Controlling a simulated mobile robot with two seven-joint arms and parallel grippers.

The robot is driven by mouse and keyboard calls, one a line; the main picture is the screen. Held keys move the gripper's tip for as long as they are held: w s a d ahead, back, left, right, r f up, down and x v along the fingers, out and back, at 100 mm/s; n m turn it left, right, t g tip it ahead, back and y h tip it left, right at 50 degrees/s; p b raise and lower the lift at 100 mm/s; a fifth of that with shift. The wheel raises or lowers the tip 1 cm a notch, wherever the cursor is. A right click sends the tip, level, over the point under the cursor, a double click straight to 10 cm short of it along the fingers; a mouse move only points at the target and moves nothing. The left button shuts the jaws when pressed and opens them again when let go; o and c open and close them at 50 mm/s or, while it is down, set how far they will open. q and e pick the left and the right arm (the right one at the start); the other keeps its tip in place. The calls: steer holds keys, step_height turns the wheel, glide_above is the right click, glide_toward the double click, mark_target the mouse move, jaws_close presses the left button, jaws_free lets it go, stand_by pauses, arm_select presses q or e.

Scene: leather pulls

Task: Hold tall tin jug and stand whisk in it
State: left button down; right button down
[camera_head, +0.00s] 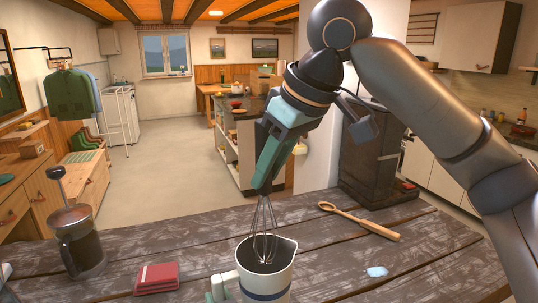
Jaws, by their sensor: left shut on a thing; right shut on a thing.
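The tall tin jug (276,284) is pale with a dark blue band and stands at the front edge of the picture, its base cut off. My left gripper (216,287) shows only in part at the jug's left side, shut on it by the handle. My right gripper (266,184) is above the jug, pointing down, shut on the whisk's handle. The whisk (265,222) hangs nearly upright with its wire loops down. The lower loops reach into the jug's open mouth. Whether they touch the bottom is hidden.
On the weathered wooden table (330,262) stand a French press (77,240) at left and a dark red book or box (157,278). A wooden spoon (360,221) lies behind right, and a small pale blue thing (377,272) lies right of the jug. Much of the right side is clear.

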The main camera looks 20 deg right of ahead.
mark_target(268, 200)
steer(key=shift+f, duration=2.45)
steer(key=c, duration=0.6)
jaws_free()
steer(key=v, duration=1.2)
arm_select(q)
steer(key=c, duration=0.6)
jaws_free()
steer(key=shift+c, duration=0.2)
